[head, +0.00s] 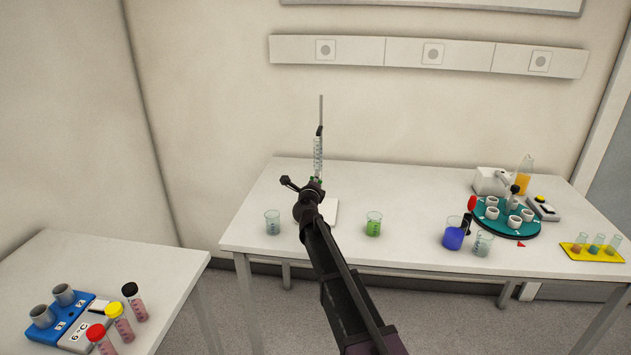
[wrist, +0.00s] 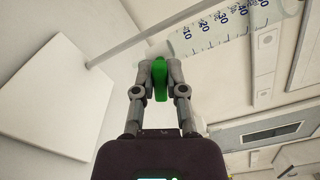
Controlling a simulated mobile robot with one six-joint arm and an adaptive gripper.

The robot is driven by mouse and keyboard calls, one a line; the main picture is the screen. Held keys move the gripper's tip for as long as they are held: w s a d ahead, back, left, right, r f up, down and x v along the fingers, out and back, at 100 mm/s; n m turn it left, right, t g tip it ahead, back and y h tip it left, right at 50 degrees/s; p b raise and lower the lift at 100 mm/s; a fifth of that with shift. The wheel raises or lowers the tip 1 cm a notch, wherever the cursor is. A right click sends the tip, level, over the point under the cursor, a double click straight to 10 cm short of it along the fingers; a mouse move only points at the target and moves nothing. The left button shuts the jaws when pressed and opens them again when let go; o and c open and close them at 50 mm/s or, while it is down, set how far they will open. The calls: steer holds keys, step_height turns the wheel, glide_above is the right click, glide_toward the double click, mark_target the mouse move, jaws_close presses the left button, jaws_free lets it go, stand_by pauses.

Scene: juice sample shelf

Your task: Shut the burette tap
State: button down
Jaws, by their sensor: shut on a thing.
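The burette (head: 318,155) is a clear graduated tube held upright on a stand with a thin grey rod (head: 320,108) at the back of the main table. In the wrist view the burette (wrist: 222,28) runs to the upper right with blue marks. Its green tap (wrist: 159,82) lies between my fingertips. My gripper (wrist: 159,76) is shut on the tap, one finger on each side. In the head view my arm hides most of the tap and my gripper (head: 311,186). I cannot tell whether the tap is open or shut.
The white stand base (head: 330,211) is partly behind my arm. A clear beaker (head: 272,222) stands left of my arm and a green-filled beaker (head: 374,224) right. A blue-filled beaker (head: 453,238) and teal round rack (head: 487,222) stand farther right. A side table (head: 60,256) is at left.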

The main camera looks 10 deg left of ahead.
steer(key=n, duration=0.5)
steer(key=shift+f, duration=0.1)
stand_by(0.3)
steer(key=c, duration=0.7)
jaws_free()
steer(key=shift+s+a, duration=0.15)
steer(key=shift+s, duration=2.85)
steer(key=shift+s+a, duration=0.1)
steer(key=shift+s, duration=2.9)
